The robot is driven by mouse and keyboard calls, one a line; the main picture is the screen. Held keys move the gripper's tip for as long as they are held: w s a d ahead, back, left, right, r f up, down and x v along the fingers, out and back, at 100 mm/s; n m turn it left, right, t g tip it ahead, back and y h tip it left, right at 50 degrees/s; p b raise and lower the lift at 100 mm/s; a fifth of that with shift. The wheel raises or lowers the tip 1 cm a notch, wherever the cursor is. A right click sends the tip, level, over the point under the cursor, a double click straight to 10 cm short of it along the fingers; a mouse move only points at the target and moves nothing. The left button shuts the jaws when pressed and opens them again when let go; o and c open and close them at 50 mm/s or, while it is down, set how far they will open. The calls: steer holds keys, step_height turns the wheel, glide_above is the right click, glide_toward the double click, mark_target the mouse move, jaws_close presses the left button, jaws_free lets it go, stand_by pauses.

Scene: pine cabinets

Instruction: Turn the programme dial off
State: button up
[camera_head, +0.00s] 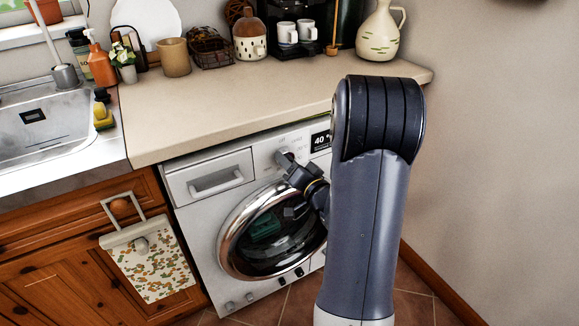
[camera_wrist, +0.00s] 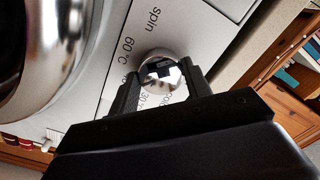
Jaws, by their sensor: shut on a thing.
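The washing machine (camera_head: 190,215) stands under the counter with its round chrome-rimmed door closed. Its programme dial (camera_wrist: 161,58) is a shiny round knob in the wrist view, with printed labels around it such as "spin" and "60 °C". My gripper (camera_wrist: 160,85) is shut on the dial, one finger on each side of it. In the head view my gripper (camera_head: 284,160) reaches the control panel just right of the detergent drawer (camera_head: 210,181) and hides most of the dial. The dial's pointer setting cannot be read. The display (camera_head: 320,141) shows "40".
The beige counter (camera_head: 230,95) overhangs just above the panel and holds a mug, a basket, jars and a coffee machine along the back. A wooden cabinet (camera_head: 60,250) with a hanging towel (camera_head: 150,262) is at the left. A bare wall stands at the right.

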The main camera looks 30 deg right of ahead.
steer(key=n+b, duration=0.5)
steer(key=n, duration=0.1)
steer(key=shift+f, duration=0.2)
steer(key=n+b, duration=0.4)
steer(key=n, duration=0.2)
steer(key=shift+d+b, duration=0.1)
steer(key=shift+b, duration=0.3)
steer(key=n+b, duration=0.2)
steer(key=n, duration=0.2)
steer(key=shift+h+b, duration=0.3)
steer(key=shift+b, duration=0.1)
steer(key=n+b, duration=0.2)
steer(key=n, duration=0.1)
steer(key=shift+b, duration=0.35)
steer(key=n+b, duration=0.1)
steer(key=n, duration=0.1)
steer(key=n+b, duration=0.2)
steer(key=n, duration=0.1)
steer(key=shift+d+r+n+h+b, duration=0.1)
steer(key=shift+r+n+h+b, duration=0.2)
steer(key=shift+b, duration=0.1)
steer(key=o, duration=1)
